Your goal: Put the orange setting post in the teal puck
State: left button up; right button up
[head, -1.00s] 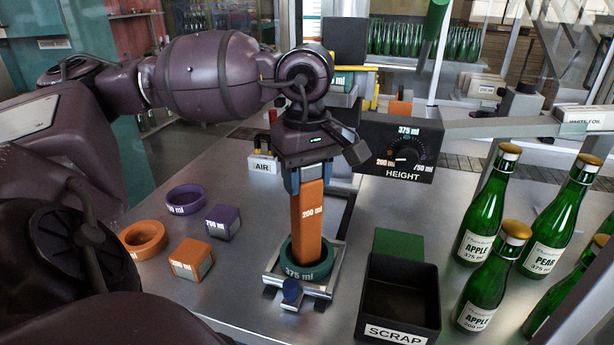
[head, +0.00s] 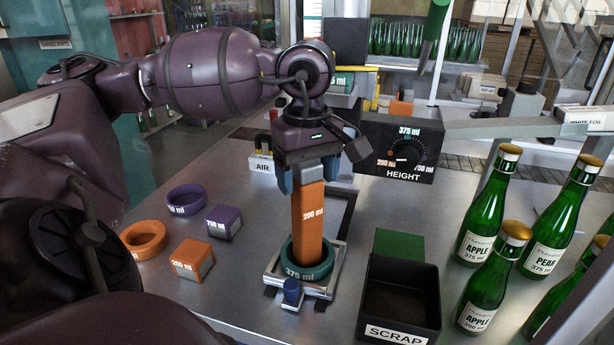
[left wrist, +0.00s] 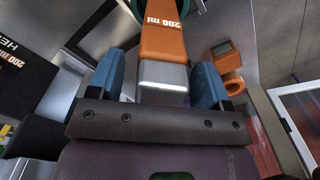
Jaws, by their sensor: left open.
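The orange setting post (head: 309,215), marked 200 ml, stands upright with its lower end inside the teal puck (head: 322,271), marked 375 ml. The puck sits in a metal holder (head: 272,278) on the table. My left gripper (head: 307,178) is open around the post's top, with a finger on each side. In the left wrist view, the post (left wrist: 164,35) stands between the blue fingers, with gaps beside its grey end, and part of the teal puck (left wrist: 120,8) shows beyond it. My right gripper is not in view.
An orange ring (head: 143,240), a purple ring (head: 186,199), an orange block (head: 192,260) and a purple block (head: 223,223) lie to the left. A black scrap bin (head: 400,300) and green bottles (head: 480,229) stand to the right. A height dial box (head: 397,150) is behind.

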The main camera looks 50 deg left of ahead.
pick_arm(q)
notch_tip(320, 180, up, 11)
jog(key=shift+r, duration=0.2)
dwell(0.5)
jog(key=shift+r, duration=0.1)
